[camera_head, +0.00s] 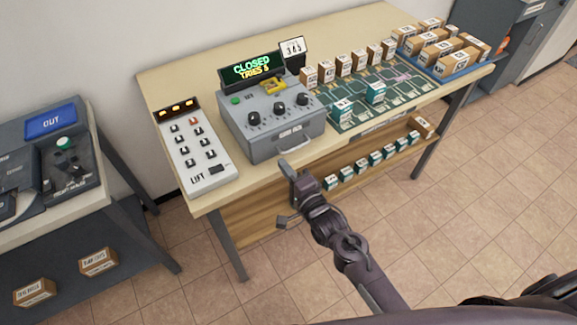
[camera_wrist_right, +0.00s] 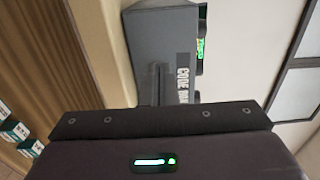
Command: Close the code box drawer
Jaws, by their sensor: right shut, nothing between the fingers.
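The grey code box (camera_head: 262,112) stands on the table, with three black knobs and a green display (camera_head: 252,69) reading "CLOSED" above a tries line. Its labelled front (camera_head: 290,134) carries a handle (camera_head: 294,146); I see no clear gap showing the drawer pulled out. My right gripper (camera_head: 287,192) is shut and empty, in front of and below the handle, by the table's front edge. In the right wrist view the box's labelled front (camera_wrist_right: 184,60) is ahead, with the handle (camera_wrist_right: 158,84) just beyond my gripper. My left gripper is out of view.
The LIFT keypad (camera_head: 193,150) is left of the box. A green board (camera_head: 372,97) and several small cartons (camera_head: 342,65) are to its right. A lower shelf (camera_head: 262,212) holds several teal boxes (camera_head: 375,158). The floor in front is clear.

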